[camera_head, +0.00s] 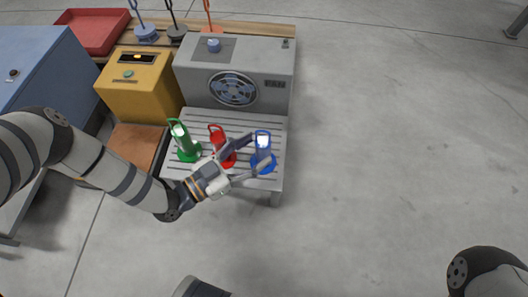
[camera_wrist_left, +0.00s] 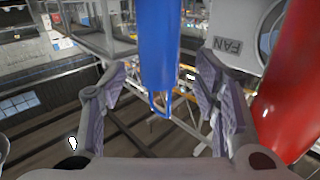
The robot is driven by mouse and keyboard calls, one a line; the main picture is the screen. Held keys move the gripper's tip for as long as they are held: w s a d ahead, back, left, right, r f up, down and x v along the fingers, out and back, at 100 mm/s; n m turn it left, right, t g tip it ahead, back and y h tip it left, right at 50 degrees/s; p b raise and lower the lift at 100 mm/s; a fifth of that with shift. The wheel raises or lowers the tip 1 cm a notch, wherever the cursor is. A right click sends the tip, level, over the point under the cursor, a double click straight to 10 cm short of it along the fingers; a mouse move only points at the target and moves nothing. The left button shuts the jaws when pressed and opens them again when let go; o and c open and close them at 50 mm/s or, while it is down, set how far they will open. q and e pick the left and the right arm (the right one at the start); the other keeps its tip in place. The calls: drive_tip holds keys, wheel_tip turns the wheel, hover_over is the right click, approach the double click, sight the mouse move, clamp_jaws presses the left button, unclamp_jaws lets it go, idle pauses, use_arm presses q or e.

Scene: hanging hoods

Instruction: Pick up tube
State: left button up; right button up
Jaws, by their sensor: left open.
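Three tubes with loop handles and round bases stand on the slatted grey table (camera_head: 182,120): green (camera_head: 181,141), red (camera_head: 217,138) and blue (camera_head: 263,146). My left gripper (camera_head: 260,151) is open and reaches past the red tube, with its fingers on either side of the blue tube. In the left wrist view the blue tube (camera_wrist_left: 160,45) shows between the two spread fingers (camera_wrist_left: 158,95), with a gap on each side. The red tube (camera_wrist_left: 297,85) fills the right of that view.
A grey fan box (camera_head: 270,65) stands behind the tubes, with a yellow box (camera_head: 140,92) left of it. A blue cabinet (camera_head: 35,62) and a red tray (camera_head: 95,28) are farther left. The floor (camera_head: 400,130) to the right is clear.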

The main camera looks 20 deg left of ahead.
sight(263, 145)
use_arm(q)
drive_tip(key=x, duration=0.3)
drive_tip(key=shift+w+d+b, duration=0.15)
drive_tip(key=shift+b, duration=0.2)
clamp_jaws()
